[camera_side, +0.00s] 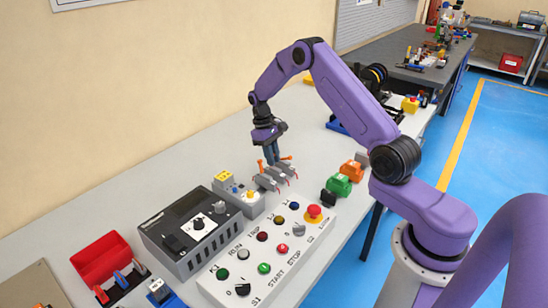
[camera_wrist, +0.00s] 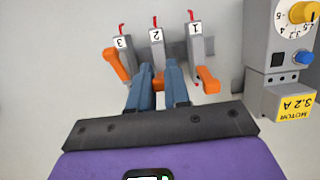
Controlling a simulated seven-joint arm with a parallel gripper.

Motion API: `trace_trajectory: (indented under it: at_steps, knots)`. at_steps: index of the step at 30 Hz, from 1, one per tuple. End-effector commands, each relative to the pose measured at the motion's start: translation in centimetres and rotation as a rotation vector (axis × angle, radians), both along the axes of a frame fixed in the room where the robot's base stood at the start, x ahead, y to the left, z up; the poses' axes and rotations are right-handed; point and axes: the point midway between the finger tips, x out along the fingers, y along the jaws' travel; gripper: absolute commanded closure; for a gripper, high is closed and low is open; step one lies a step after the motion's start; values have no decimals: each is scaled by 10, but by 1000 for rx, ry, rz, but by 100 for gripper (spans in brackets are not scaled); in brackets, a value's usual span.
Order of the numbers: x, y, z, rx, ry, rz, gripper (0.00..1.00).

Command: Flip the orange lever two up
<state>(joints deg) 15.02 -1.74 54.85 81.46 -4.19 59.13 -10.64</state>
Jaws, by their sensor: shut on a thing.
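Three grey switch units stand in a row, marked 1, 2 and 3, and the marks run right to left in the wrist view. My gripper (camera_wrist: 159,72) has its blue fingers at the middle unit, marked 2 (camera_wrist: 157,38). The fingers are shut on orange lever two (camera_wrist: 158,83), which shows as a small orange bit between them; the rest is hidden. Orange lever three (camera_wrist: 116,66) and orange lever one (camera_wrist: 208,80) stick out on either side, outside the fingers. In the side view my gripper (camera_side: 271,158) points down at the switch units (camera_side: 275,179).
A grey motor unit with a yellow knob (camera_wrist: 302,13) stands to the right in the wrist view. In the side view, a white button panel (camera_side: 268,250), a dark control box (camera_side: 190,232) and a red bin (camera_side: 100,259) lie nearer. Green (camera_side: 339,185) and orange blocks are to the right.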

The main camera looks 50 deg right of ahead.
Motion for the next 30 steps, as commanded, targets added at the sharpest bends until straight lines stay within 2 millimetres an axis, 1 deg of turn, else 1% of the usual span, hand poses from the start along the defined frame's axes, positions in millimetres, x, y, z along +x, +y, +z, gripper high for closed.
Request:
trace_trajectory:
  at_steps: [6,15,30]
  knots:
    - [6,0,-1,-1,110,0,100]
    - [10,0,-1,0,218,0,100]
    - [12,0,-1,0,273,0,100]
